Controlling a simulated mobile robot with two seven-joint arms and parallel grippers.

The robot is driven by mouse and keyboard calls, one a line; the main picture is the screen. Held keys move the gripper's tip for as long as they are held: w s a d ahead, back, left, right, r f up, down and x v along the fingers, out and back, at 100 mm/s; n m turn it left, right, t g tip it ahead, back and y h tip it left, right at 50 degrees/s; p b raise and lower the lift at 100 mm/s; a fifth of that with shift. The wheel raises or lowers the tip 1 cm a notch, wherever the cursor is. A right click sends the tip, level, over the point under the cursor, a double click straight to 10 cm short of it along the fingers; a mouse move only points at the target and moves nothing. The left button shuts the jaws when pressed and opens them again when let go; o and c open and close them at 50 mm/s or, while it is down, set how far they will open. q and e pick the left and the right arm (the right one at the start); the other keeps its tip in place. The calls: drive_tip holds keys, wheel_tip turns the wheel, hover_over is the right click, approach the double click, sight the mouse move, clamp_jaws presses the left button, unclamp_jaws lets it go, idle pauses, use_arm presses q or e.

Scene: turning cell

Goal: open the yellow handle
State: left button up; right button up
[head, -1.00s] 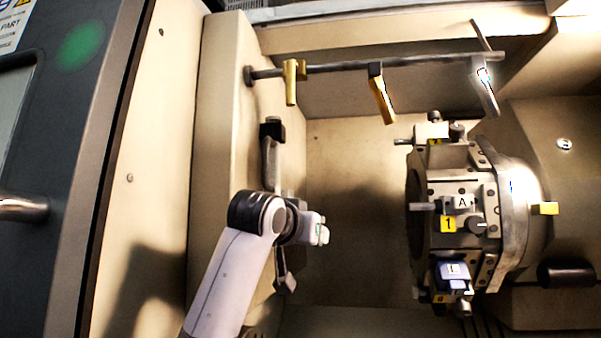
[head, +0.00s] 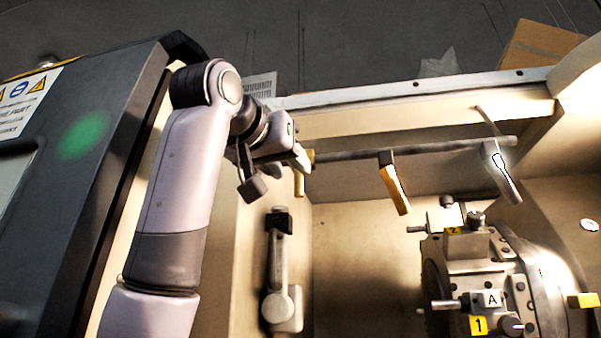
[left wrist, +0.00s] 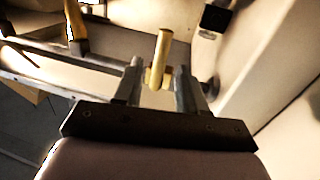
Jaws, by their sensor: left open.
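The all-yellow handle (head: 300,184) hangs from the grey bar at its left end, partly hidden by my left gripper in the head view. My left gripper (head: 278,176) is open just left of it. In the left wrist view, the yellow handle (left wrist: 161,55) shows in the gap between the two open fingers of my left gripper (left wrist: 158,84). Neither finger is clearly touching it. A second handle (head: 397,188), yellow with a dark hub, hangs mid-bar. My right gripper is not in view.
The grey bar (head: 450,147) runs across the machine's opening, with a grey handle (head: 504,178) at its right. A tool turret (head: 470,268) stands at the lower right. A dark door panel (head: 75,190) is at the left.

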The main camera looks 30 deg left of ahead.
sight(297, 174)
use_arm(q)
drive_tip(key=w+p, duration=0.1)
drive_tip(key=w, duration=0.4)
drive_tip(key=shift+w+a+p, duration=0.1)
drive_tip(key=shift+a+p, duration=0.1)
drive_tip(key=shift+p, duration=0.15)
clamp_jaws()
